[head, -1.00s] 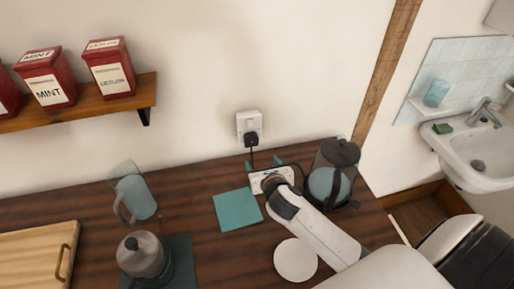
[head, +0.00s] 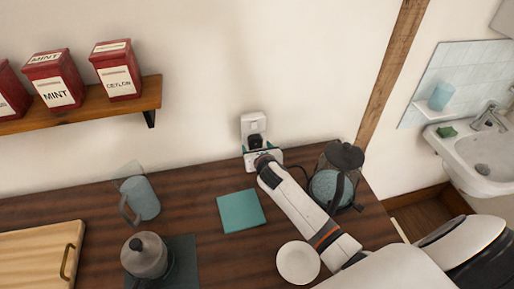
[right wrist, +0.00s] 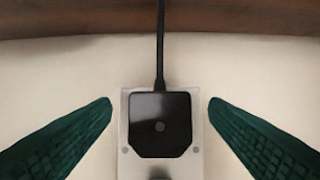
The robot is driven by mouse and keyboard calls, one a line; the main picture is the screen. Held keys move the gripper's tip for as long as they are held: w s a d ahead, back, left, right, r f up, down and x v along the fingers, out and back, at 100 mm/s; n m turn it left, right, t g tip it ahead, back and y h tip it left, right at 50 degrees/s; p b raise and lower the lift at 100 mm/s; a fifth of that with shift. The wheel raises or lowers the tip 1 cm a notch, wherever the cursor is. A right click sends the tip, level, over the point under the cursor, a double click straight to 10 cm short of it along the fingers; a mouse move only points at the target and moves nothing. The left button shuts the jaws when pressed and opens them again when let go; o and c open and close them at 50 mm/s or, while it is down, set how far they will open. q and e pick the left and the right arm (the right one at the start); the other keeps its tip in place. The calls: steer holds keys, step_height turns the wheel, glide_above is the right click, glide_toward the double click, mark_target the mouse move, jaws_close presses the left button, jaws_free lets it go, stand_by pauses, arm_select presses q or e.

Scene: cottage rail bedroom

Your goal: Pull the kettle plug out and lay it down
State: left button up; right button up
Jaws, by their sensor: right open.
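The black kettle plug (head: 255,141) sits in the white wall socket (head: 253,122) above the counter. In the right wrist view the plug (right wrist: 160,124) is in the middle, with its cord (right wrist: 160,45) running from it toward the counter edge. My right gripper (head: 262,151) is at the socket. Its two green fingers (right wrist: 160,106) are open, one on each side of the plug, with a gap on both sides. The glass kettle (head: 333,182) with a dark lid stands on the counter at the right, partly behind my right arm. My left gripper is not in view.
A teal square mat (head: 241,211) lies bare on the wooden counter (head: 205,188), left of my arm. A white round coaster (head: 298,262) lies in front.

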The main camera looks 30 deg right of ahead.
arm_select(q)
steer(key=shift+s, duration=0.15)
arm_select(e)
steer(key=shift+w+f, duration=0.1)
steer(key=shift+w, duration=0.1)
